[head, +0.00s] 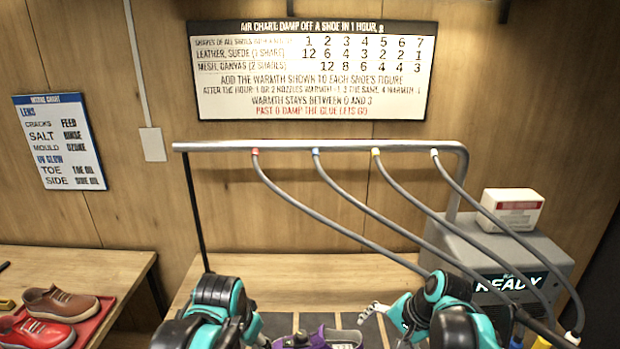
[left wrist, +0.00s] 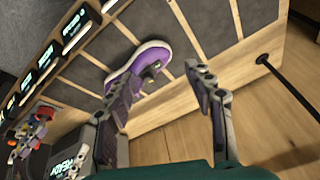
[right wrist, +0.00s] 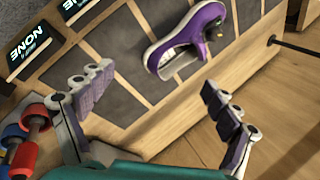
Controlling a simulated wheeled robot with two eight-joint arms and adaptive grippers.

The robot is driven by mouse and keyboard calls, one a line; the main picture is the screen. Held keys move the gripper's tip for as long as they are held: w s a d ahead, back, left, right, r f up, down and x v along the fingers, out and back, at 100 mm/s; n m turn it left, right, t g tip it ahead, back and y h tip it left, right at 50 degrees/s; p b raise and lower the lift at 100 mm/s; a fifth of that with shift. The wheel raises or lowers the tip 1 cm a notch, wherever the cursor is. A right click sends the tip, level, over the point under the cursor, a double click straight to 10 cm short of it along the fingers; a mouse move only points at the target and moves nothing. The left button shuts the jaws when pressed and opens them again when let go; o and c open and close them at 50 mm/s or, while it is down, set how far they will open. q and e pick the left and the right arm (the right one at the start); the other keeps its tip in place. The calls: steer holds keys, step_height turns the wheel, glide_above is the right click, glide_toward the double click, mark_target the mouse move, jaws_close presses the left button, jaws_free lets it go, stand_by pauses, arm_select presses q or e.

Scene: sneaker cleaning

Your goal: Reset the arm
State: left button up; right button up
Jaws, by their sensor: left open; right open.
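A purple shoe with a pale sole (left wrist: 133,62) lies on the dark panelled bench top; it also shows in the right wrist view (right wrist: 163,42) and at the bottom edge of the head view (head: 318,337). A small dark and brass-coloured piece is at the shoe; I cannot tell what it is. My left gripper (left wrist: 154,75) is open and empty, its fingers apart above the bench. My right gripper (right wrist: 157,78) is open and empty, with the shoe beyond its fingertips. In the head view the left gripper's fingers are mostly hidden.
Hoses hang from a metal rail (head: 330,146) and cross over the bench's right side. A grey machine reading READY (head: 455,250) stands at right. Red and brown shoes sit on a red tray (head: 97,318) at left. Small screens (right wrist: 30,47) line the bench edge, near red and blue cylinders (right wrist: 30,125).

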arm_select(q)
steer(key=s+a+f+n+t+b, duration=0.3)
steer(key=s+f, duration=0.5)
steer(key=s, duration=0.3)
steer(key=shift+s+a+n+b, duration=0.4)
steer(key=shift+a+n+b, duration=0.15)
steer(key=shift+a+n, duration=0.35)
arm_select(e)
steer(key=s+d+f+n+t+h, duration=0.1)
steer(key=s+f+n+t+h, duration=0.2)
steer(key=s+n, duration=0.5)
steer(key=s+f+t, duration=0.1)
steer(key=s, duration=0.6)
steer(key=shift+f+n+h, duration=0.15)
steer(key=shift+n+h, duration=0.25)
